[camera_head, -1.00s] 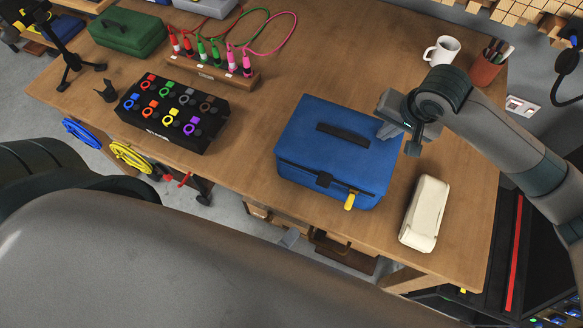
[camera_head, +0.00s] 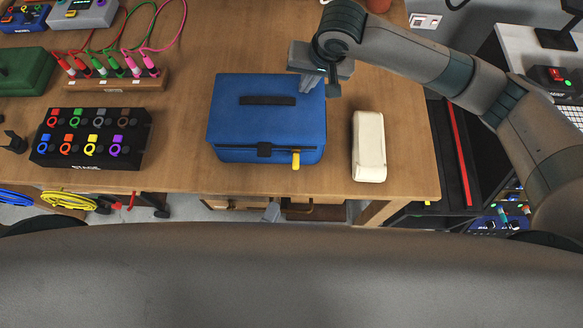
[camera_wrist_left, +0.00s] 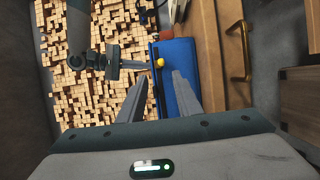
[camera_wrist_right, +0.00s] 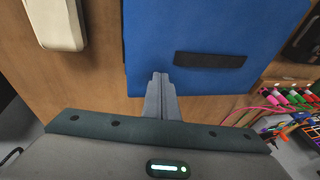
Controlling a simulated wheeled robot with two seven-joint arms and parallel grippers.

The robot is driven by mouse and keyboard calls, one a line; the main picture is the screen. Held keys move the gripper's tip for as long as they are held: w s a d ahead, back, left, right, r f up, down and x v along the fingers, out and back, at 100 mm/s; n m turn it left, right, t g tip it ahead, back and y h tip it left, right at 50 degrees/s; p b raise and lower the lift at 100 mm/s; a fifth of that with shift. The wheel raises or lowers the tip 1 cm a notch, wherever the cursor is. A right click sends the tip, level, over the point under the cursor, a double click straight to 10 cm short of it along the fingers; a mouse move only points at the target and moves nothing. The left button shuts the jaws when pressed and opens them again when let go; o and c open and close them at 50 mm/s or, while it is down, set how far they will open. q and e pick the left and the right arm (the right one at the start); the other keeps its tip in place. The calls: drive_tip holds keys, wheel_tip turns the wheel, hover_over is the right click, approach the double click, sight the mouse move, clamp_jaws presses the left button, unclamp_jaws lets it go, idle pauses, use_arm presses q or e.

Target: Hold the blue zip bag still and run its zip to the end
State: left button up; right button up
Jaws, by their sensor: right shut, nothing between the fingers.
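The blue zip bag (camera_head: 232,120) lies shut-looking on the wooden table, with a black handle on top. Its yellow zip pull (camera_head: 296,160) hangs at the front, right of a black clasp; it also shows in the left wrist view (camera_wrist_left: 160,63). My right gripper (camera_head: 333,88) is shut and empty at the bag's far right edge; its fingertips (camera_wrist_right: 160,76) overlap the bag's edge, contact unclear. My left gripper (camera_head: 271,212) is low in front of the table edge, apart from the bag. In the left wrist view its fingers (camera_wrist_left: 162,72) are spread with nothing between them.
A cream case (camera_head: 369,146) lies right of the bag. A black box with coloured rings (camera_head: 90,138) and a rack of coloured plugs (camera_head: 112,82) stand to the left. Drawers (camera_head: 245,202) are under the table edge. Table between the bag and ring box is clear.

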sight(294, 169)
use_arm(q)
drive_tip(key=x, duration=1.2)
drive_tip(key=shift+f, duration=0.1)
clamp_jaws()
